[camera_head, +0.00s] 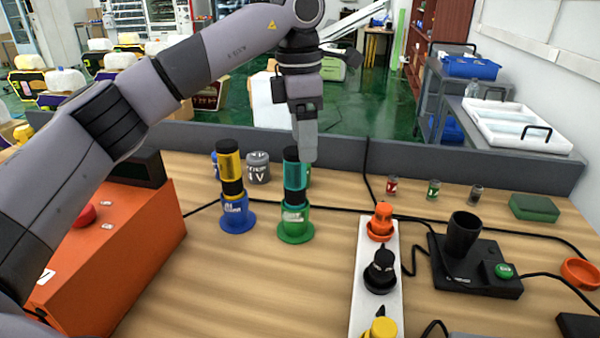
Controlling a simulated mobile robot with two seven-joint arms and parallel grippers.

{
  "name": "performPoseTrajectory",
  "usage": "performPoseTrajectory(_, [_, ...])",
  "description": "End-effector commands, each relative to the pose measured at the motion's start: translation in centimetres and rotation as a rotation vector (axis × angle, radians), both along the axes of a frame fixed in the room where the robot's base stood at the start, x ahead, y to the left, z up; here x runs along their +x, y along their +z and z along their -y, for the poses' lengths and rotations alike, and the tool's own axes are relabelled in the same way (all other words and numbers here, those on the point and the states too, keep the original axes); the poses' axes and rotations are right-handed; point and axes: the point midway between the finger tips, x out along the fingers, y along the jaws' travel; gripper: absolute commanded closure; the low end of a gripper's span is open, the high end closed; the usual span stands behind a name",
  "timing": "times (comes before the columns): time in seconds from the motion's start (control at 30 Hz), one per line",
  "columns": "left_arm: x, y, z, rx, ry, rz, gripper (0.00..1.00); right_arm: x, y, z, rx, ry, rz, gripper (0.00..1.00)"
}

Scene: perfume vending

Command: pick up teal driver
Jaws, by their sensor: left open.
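The teal driver (295,180) stands upright in a green round holder (295,230) near the middle of the wooden table. It has a dark top and a dark band lower down. My left gripper (306,150) reaches in from the upper left and points down, just above and behind the driver's top. Its fingers look open, seen nearly edge-on, and nothing shows between them. I cannot tell whether they touch the driver. My right gripper is not in view.
A yellow driver (229,165) stands in a blue holder (237,220) to the left. A grey can (258,167) stands behind. A white strip (365,270) with coloured knobs and a black cup station (475,265) are to the right. An orange box (130,250) is at left.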

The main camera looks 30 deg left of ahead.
Motion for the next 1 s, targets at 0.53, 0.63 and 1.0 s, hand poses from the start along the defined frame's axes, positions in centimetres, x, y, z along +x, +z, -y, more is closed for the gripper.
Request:
performPoseTrajectory(0.53, [0.3, -4.0, -2.0, 0.055, 0.03, -0.022, 0.29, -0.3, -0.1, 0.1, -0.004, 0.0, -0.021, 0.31])
performPoseTrajectory(0.63, [0.4, -5.6, -2.4, 0.055, 0.03, -0.022, 0.29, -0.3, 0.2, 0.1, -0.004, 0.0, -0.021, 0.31])
performPoseTrajectory(1.0, [0.4, -7.6, -2.3, 0.053, 0.028, -0.018, 0.29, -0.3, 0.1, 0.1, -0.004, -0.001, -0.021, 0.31])
